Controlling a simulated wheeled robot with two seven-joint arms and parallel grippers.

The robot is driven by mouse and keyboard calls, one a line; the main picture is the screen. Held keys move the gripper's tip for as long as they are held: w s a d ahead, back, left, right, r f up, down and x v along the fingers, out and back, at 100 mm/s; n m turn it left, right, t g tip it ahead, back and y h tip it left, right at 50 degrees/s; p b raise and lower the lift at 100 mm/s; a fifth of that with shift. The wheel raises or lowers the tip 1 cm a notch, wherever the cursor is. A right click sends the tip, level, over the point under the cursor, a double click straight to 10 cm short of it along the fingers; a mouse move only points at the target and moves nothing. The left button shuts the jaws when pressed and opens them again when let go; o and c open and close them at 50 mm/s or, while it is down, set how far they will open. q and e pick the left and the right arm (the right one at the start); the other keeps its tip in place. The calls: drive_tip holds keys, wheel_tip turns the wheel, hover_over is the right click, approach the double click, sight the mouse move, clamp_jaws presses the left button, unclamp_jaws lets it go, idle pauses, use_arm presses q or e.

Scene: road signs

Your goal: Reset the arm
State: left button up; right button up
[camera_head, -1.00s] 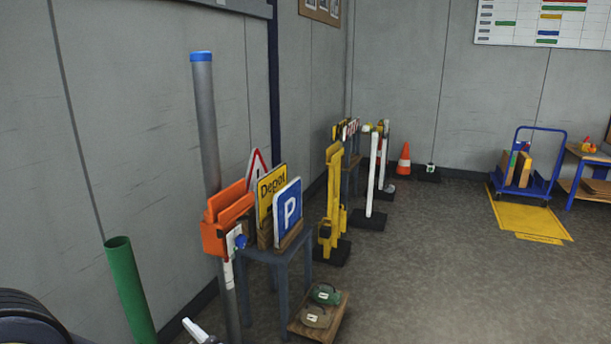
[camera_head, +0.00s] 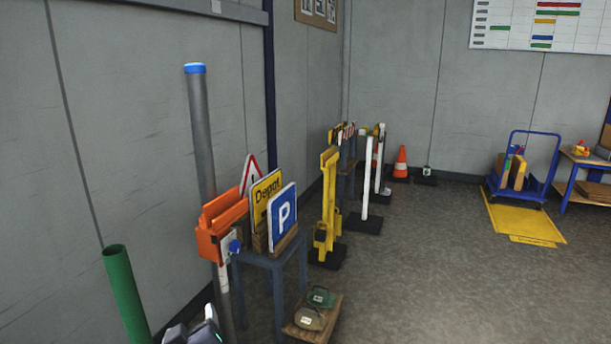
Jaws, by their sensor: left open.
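My left gripper (camera_head: 190,332) shows at the bottom edge of the head view, partly cut off. It is open, and I see nothing between its fingers. It is low, just left of the foot of a grey pole with a blue cap (camera_head: 203,130). An orange bracket (camera_head: 218,228) with a blue knob sits on that pole, above the gripper and apart from it. My right gripper is not in view.
A green tube (camera_head: 127,295) stands left of the gripper. A blue-grey table (camera_head: 262,258) holds a Depot sign (camera_head: 264,190), a parking sign (camera_head: 283,218) and a triangular sign. Yellow (camera_head: 328,205) and white posts stand behind.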

use_arm(q)
drive_tip(key=s+d+r+m+g+h+p, duration=0.2)
drive_tip(key=s+d+r+m+h+p, duration=0.2)
drive_tip(key=s+r+h, duration=0.4)
drive_tip(key=s+a+f+m+g+p, duration=0.1)
drive_tip(key=s+f+g, duration=0.1)
drive_tip(key=s, duration=0.5)
drive_tip(key=s+a+f+m+g+p, duration=0.1)
drive_tip(key=s+a+f+g+p, duration=0.1)
drive_tip(key=s, duration=0.5)
drive_tip(key=f+g, duration=0.1)
drive_tip(key=g, duration=0.1)
drive_tip(key=shift+s+a+m+g, duration=0.25)
drive_tip(key=shift+s+m+g, duration=0.05)
drive_tip(key=shift+s+m, duration=0.1)
